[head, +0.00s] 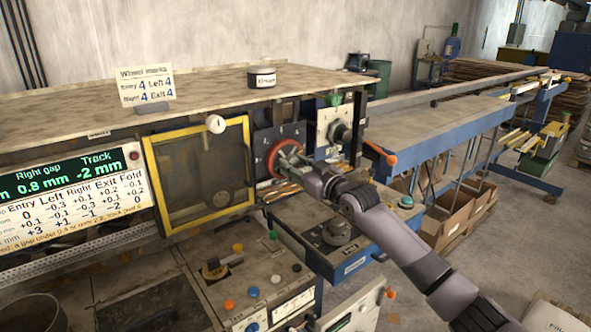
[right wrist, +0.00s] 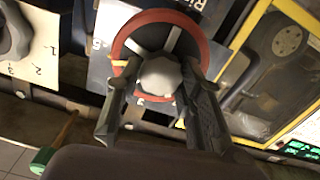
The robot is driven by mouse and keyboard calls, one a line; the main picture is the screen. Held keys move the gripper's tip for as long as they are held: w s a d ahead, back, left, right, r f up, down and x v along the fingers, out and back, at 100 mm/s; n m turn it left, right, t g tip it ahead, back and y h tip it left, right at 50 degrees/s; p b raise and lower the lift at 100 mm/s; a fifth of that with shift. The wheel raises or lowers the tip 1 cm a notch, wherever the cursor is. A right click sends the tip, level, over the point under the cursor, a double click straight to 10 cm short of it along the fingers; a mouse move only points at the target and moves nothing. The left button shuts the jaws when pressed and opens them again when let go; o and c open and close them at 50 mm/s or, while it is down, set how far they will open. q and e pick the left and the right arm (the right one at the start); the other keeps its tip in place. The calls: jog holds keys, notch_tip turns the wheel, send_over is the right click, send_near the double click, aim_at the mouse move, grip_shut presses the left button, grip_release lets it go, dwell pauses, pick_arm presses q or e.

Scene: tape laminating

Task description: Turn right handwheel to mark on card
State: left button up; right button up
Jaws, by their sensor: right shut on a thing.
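The right handwheel (head: 271,158) has a red rim and stands on a blue-grey plate right of the yellow-framed window. My right gripper (head: 286,162) reaches it from the front and is shut on it. In the right wrist view the red rim (right wrist: 121,46) shows with its pale hub (right wrist: 158,76); the fingers of my right gripper (right wrist: 157,88) lie on either side of the hub. The plate's scale numbers are mostly hidden or too small to read surely. The wheel marks card (head: 146,88) on the top surface reads Entry 4, Left 4, Right 4, Exit 4. My left gripper is out of view.
A display (head: 75,175) shows right gap 0.8 mm and track -2 mm. A second dark knob (head: 341,132) on a white plate is close right of the handwheel. An orange-tipped lever (head: 390,159) sticks out farther right. A button panel (head: 245,285) lies below.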

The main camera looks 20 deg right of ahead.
jog(key=shift+f+n+b, duration=0.1)
jog(key=shift+n+b, duration=0.35)
jog(key=shift+n, duration=2.55)
jog(key=o, duration=1.2)
jog(key=shift+s, duration=0.1)
